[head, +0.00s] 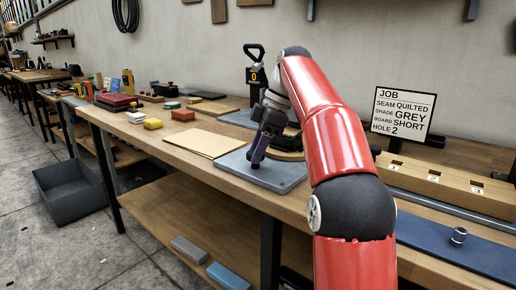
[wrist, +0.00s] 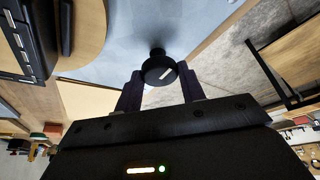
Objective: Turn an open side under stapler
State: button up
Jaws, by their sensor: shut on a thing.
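My gripper (head: 257,157) reaches down over a grey plate (head: 285,181) on the workbench. In the wrist view its two purple fingers (wrist: 160,72) are shut on a black round knob (wrist: 155,76) with a white line on its top. The knob is hidden behind the fingers in the head view. A round wooden piece with a dark layer (head: 291,156) sits behind the gripper, partly hidden by my arm; its curved wooden edge shows in the wrist view (wrist: 88,35). A black upright device with a loop handle and a yellow "0" display (head: 256,76), perhaps the stapler, stands behind.
A tan sheet (head: 205,141) lies left of the plate, with coloured blocks beyond it. A wooden block with numbered slots (head: 433,179) and a blue strip (head: 455,244) lie right. A dark bin (head: 75,190) stands on the floor.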

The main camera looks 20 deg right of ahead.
dwell(0.4)
jog(key=o, duration=1)
jog(key=shift+c, duration=0.2)
